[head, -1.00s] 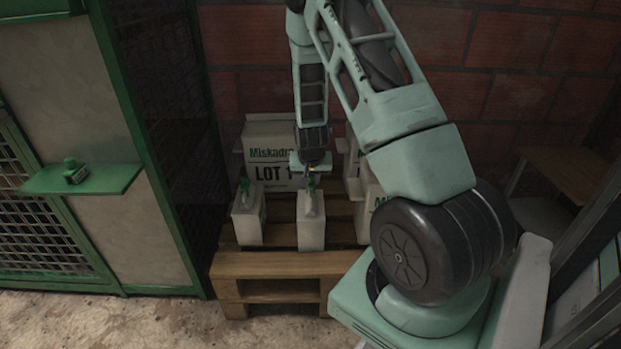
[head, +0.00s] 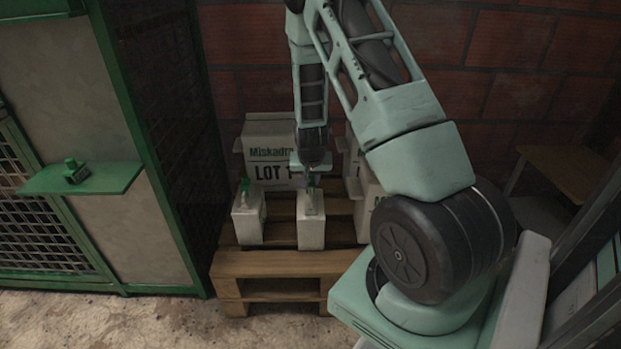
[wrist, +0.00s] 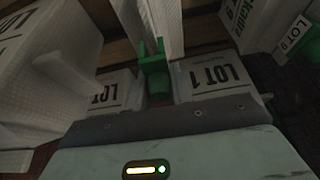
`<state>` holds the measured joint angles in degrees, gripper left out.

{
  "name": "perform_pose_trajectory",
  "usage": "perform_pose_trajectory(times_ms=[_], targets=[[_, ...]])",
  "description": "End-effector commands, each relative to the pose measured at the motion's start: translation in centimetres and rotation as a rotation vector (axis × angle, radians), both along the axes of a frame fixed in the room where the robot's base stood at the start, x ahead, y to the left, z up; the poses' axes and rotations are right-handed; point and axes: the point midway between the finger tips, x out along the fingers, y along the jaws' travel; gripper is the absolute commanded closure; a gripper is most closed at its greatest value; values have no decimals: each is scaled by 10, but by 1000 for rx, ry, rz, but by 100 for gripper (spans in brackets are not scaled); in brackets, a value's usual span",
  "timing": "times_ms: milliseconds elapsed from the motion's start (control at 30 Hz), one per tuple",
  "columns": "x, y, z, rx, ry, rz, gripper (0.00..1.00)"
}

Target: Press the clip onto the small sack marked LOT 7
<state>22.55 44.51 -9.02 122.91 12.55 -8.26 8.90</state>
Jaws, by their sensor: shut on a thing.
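My gripper (head: 311,180) points straight down over the middle small white sack (head: 311,229) at the pallet's front. It is shut on a green clip (wrist: 157,78), which sits at or just against a narrow white upright strip, apparently the sack's folded top. Whether the clip is pressed fully on cannot be told. In the wrist view, a white face beside the clip carries the print LOT and a digit like 1 or 7 (wrist: 215,76). Another small white sack (head: 248,222) stands to the left with green on its top. Its lot number is not readable.
The sacks stand on a wooden pallet (head: 275,265). A large sack marked Miskadro, LOT 1 (head: 268,150), stands behind. More white sacks (head: 368,205) stand at right, partly behind my arm. A green shelf (head: 110,178) holds a small green piece (head: 76,172) at left.

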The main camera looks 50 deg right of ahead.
Motion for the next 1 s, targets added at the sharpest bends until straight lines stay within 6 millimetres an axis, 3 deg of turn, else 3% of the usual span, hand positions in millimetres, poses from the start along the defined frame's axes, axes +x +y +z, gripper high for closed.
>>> perform_pose_trajectory(times_ms=[1000], targets=[[0, 0, -15, -1, -1, 0, 98]])
